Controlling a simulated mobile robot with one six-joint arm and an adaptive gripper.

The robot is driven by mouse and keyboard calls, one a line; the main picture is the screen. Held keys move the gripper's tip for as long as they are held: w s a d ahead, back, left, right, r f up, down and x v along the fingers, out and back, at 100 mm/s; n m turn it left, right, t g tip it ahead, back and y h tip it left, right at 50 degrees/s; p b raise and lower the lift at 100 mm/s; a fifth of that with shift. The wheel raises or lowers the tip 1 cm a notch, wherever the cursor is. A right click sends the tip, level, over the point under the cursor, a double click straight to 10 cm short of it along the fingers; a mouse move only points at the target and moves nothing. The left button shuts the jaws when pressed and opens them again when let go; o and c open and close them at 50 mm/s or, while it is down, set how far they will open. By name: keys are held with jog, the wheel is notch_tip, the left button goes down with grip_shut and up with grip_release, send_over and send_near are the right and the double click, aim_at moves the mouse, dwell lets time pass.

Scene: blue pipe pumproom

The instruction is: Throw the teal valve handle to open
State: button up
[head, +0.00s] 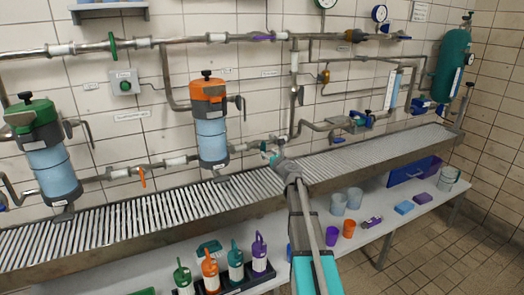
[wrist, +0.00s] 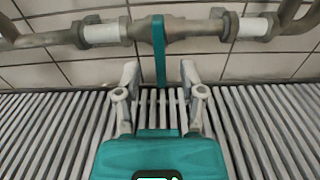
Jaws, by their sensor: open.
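The teal valve handle (wrist: 158,50) is a flat bar hanging down from a valve body on a horizontal grey pipe (wrist: 190,30), crosswise to the pipe. In the head view a small teal part (head: 272,158) of the valve shows just beyond my gripper (head: 280,164). In the wrist view my gripper (wrist: 159,82) is open, one finger on each side of the handle's lower end, with gaps on both sides. I cannot tell how far the handle reaches in depth between the fingers. My arm hides part of the valve in the head view.
A slatted metal shelf (head: 130,212) runs below the pipe, beneath my gripper. A filter with an orange cap (head: 209,90) stands left of the valve. An orange handle (head: 142,177) hangs on the same pipe run. Cups and bottles stand on the lower bench (head: 300,265).

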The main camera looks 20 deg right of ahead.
aim_at(264, 150)
jog(key=shift+w+a, duration=0.1)
jog(key=shift+w, duration=2.3)
grip_shut()
jog(key=shift+a, duration=0.25)
jog(key=shift+d, duration=0.1)
